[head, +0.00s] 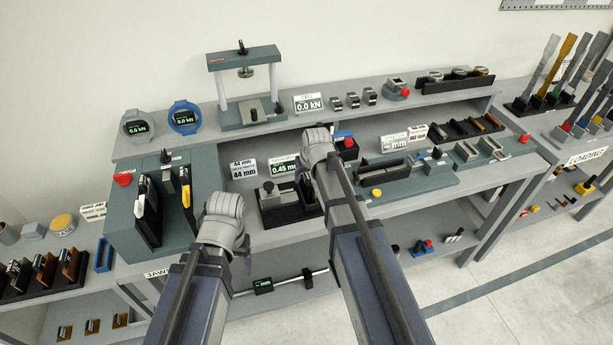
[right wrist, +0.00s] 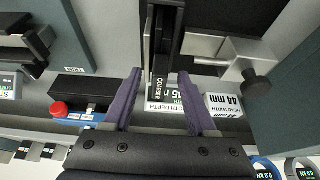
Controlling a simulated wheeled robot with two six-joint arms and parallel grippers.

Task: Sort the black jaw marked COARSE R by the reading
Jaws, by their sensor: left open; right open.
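The black jaw marked COARSE R (right wrist: 160,75) shows between my right gripper's purple fingers (right wrist: 160,105) in the right wrist view. The fingers are open, one on each side, and I cannot tell whether either touches it. In the head view my right gripper (head: 320,150) is over the bench beside the reading display (head: 285,168), which shows 0.45 mm; its fingertips are hidden. A dark gauge block with a grey post (head: 270,190) stands just left of it. My left gripper (head: 243,248) is open and empty in front of the bench's front edge, its fingers only partly visible.
A 44 mm sign (head: 243,172) stands behind the gauge. The teal unit with upright jaws (head: 125,215) is at the left. A teal fixture (head: 410,175) lies at the right. A rack of dark and brown jaws (head: 40,275) sits at the far left.

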